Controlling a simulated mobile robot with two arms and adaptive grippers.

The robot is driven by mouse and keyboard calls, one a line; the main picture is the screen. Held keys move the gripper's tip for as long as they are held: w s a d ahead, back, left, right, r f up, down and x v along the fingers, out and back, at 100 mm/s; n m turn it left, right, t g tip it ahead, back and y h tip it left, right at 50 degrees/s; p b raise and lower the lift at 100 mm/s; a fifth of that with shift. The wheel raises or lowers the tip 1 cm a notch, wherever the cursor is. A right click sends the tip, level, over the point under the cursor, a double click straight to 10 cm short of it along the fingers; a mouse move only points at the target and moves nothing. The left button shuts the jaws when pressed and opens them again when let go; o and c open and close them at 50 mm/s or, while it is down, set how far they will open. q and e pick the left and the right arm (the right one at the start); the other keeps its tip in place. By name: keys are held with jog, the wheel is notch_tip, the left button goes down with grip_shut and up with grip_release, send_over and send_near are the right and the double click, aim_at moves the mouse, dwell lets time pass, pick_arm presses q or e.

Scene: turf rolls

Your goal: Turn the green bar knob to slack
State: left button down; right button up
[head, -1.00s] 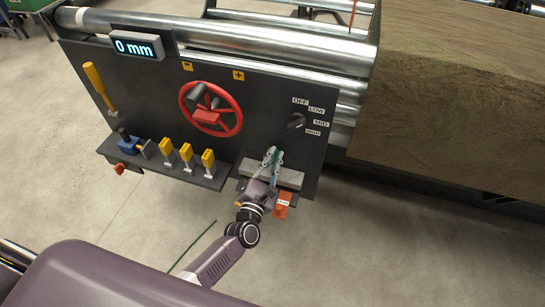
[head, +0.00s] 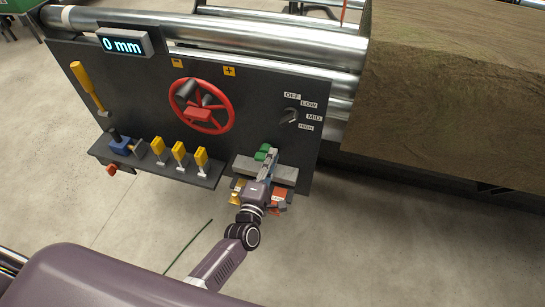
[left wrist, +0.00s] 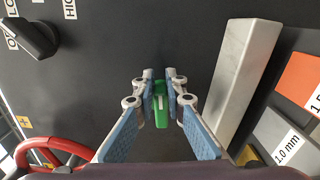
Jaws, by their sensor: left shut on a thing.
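The green bar knob (head: 262,152) sits on the dark panel, just above a pale grey bar. In the left wrist view the green bar knob (left wrist: 161,106) lies lengthwise between the two fingers, upright in the picture. My left gripper (head: 268,156) reaches up to the panel over the pale bar. In the left wrist view the gripper (left wrist: 160,84) is shut on the knob, with a finger on each side. The fingers hide part of the knob in the head view. No slack mark is readable. My right gripper is not in view.
The pale bar (left wrist: 246,75) stands close beside the fingers. Orange (head: 278,194) and grey tags hang below it. A black selector (head: 289,116), a red handwheel (head: 201,106) and yellow-handled levers (head: 179,149) share the panel. A display (head: 122,45) reads 0 mm.

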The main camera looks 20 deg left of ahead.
pick_arm(q)
jog(key=shift+s+a+f+m, duration=0.15)
jog(key=shift+a+f+m, duration=0.35)
jog(key=shift+m, duration=0.2)
jog(key=c, duration=2.1)
grip_release()
jog(key=shift+o, duration=0.7)
jog(key=shift+a+r, duration=0.1)
jog(key=shift+a, duration=0.1)
jog(key=shift+s+d, duration=0.15)
jog(key=shift+s, duration=0.05)
jog(key=s, duration=1.1)
jog(key=shift+s+a, duration=0.3)
jog(key=shift+s, duration=0.05)
jog(key=shift+r, duration=0.1)
